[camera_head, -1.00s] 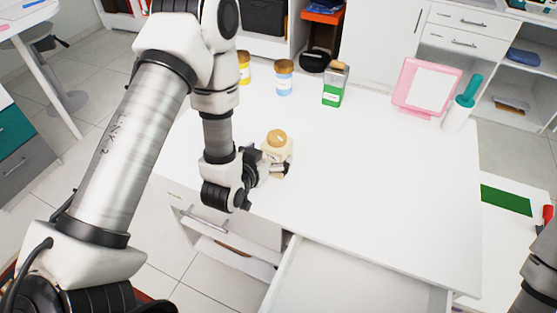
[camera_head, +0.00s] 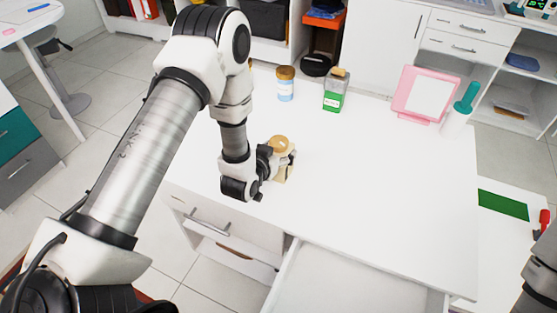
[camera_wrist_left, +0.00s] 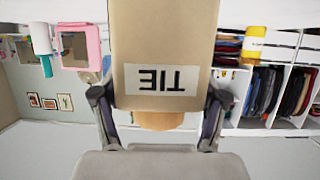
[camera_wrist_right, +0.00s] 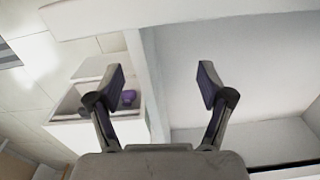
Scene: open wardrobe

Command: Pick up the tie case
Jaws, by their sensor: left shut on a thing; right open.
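The tie case (camera_head: 284,171) is a beige box with a round tan knob on top, near the left front part of the white desk. My left gripper (camera_head: 269,160) is shut on it from the left. In the left wrist view the case (camera_wrist_left: 162,35) fills the middle between both fingers, with its "TIE" label upside down and the tan knob low in the picture. I cannot tell whether its base touches the desk. My right gripper (camera_wrist_right: 165,82) is open and empty in the right wrist view.
A blue-labelled jar (camera_head: 285,84), a green-filled bottle (camera_head: 335,91), a pink frame (camera_head: 425,95) and a teal-handled white brush holder (camera_head: 459,111) stand along the desk's back. The desk (camera_head: 380,180) is clear in the middle. An open drawer (camera_head: 350,285) juts out in front.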

